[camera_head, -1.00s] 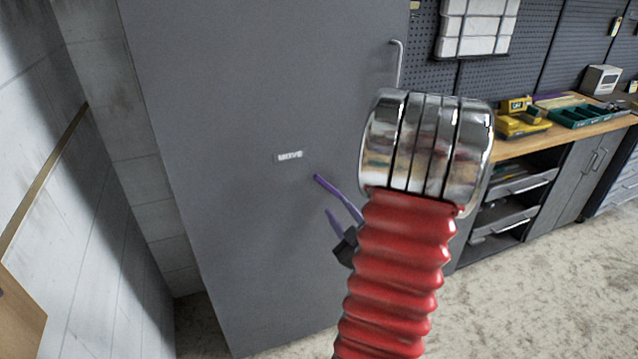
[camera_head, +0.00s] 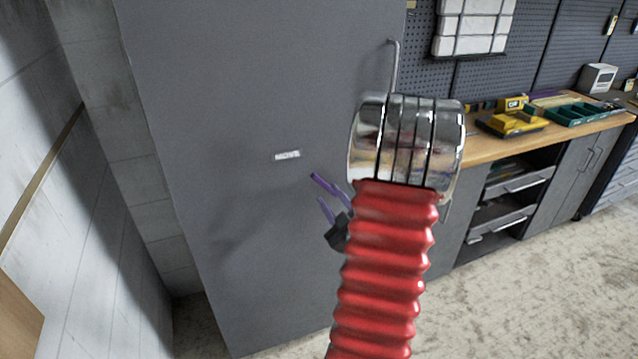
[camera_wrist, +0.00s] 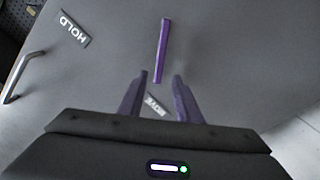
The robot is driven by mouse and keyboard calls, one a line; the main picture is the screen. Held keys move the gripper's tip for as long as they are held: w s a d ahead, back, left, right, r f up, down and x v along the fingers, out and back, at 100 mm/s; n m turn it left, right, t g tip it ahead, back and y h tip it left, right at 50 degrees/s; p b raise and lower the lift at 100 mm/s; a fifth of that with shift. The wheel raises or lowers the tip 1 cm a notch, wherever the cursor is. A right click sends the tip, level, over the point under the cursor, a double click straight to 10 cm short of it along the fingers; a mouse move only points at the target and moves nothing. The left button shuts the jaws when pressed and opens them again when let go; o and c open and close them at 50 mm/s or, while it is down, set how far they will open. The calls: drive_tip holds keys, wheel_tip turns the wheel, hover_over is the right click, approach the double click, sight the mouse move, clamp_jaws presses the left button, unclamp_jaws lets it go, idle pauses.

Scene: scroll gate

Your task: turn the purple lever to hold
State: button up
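The purple lever (camera_head: 325,185) is a slim bar on the grey cabinet front, and its free end points toward the MOVE label (camera_head: 287,155). Its other end is hidden behind my arm in the head view. The wrist view shows the lever (camera_wrist: 162,48) ahead, with its near end between my fingertips in the picture. My gripper (camera_wrist: 160,76) is open, its two purplish fingers apart on either side; I cannot tell how far the lever is in depth. The HOLD label (camera_wrist: 73,29) is at upper left there. In the head view one finger shows just below the lever.
The tall grey cabinet (camera_head: 230,80) fills the middle, with a metal handle (camera_head: 394,68) near its right edge. A pale block wall (camera_head: 50,190) stands close on the left. A workbench (camera_head: 490,145) with a yellow tool is at right, above open floor.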

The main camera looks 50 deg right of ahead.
sight(319, 183)
drive_tip(key=x, duration=0.8)
drive_tip(key=shift+w+d, duration=0.1)
drive_tip(key=shift+w, duration=0.05)
drive_tip(key=shift+c, duration=0.7)
clamp_jaws()
drive_tip(key=shift+a, duration=0.2)
